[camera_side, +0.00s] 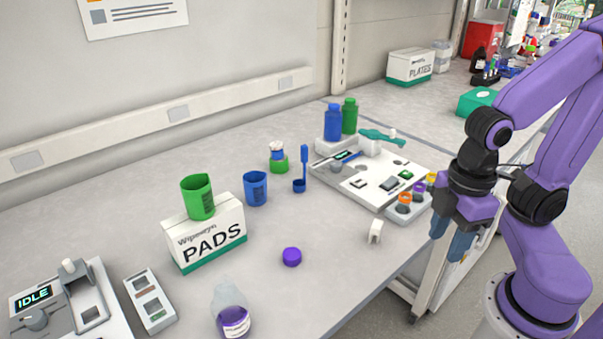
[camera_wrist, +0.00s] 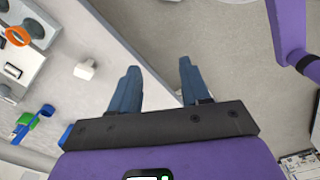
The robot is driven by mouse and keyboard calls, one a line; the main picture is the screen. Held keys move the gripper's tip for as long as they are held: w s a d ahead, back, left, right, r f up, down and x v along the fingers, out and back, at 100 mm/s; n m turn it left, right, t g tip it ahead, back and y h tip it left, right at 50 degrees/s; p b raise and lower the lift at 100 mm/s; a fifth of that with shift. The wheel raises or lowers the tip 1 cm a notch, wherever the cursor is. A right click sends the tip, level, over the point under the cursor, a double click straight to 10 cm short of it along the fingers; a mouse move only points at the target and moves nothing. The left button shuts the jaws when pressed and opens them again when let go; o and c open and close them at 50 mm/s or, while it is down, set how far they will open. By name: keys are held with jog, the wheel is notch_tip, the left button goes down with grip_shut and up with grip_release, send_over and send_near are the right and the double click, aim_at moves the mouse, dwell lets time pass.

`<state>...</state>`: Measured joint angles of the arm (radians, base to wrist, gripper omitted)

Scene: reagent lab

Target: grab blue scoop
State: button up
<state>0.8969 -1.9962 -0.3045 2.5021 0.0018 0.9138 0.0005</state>
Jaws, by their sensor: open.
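The blue scoop (camera_side: 304,160) stands near the middle of the bench in the side view, its handle upright and its small bowl at the bottom. It is just right of a blue cup (camera_side: 255,189). My gripper (camera_side: 449,238) is open and empty, past the bench's right edge and well to the right of the scoop, fingers pointing down. In the wrist view my gripper (camera_wrist: 159,75) shows two blue fingers spread apart with nothing between them. Blue and green pieces show at that view's left; I cannot tell whether one is the scoop.
A white device panel (camera_side: 365,182) stands right of the scoop, with blue and green bottles (camera_side: 349,116) behind. A green cup (camera_side: 198,197) sits on the PADS box (camera_side: 208,238). A purple cap (camera_side: 292,257) and a small white block (camera_side: 375,232) lie in front. Bench between them is clear.

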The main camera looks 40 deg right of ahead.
jog(key=w+a+m+t+y, duration=0.1)
jog(key=w+a+m+y, duration=0.25)
jog(key=w+a, duration=0.35)
jog(key=m+t+h, duration=0.6)
jog(key=m+t, duration=0.5)
jog(key=t, duration=0.1)
send_near(306, 147)
jog(key=shift+x, duration=6.35)
grip_shut()
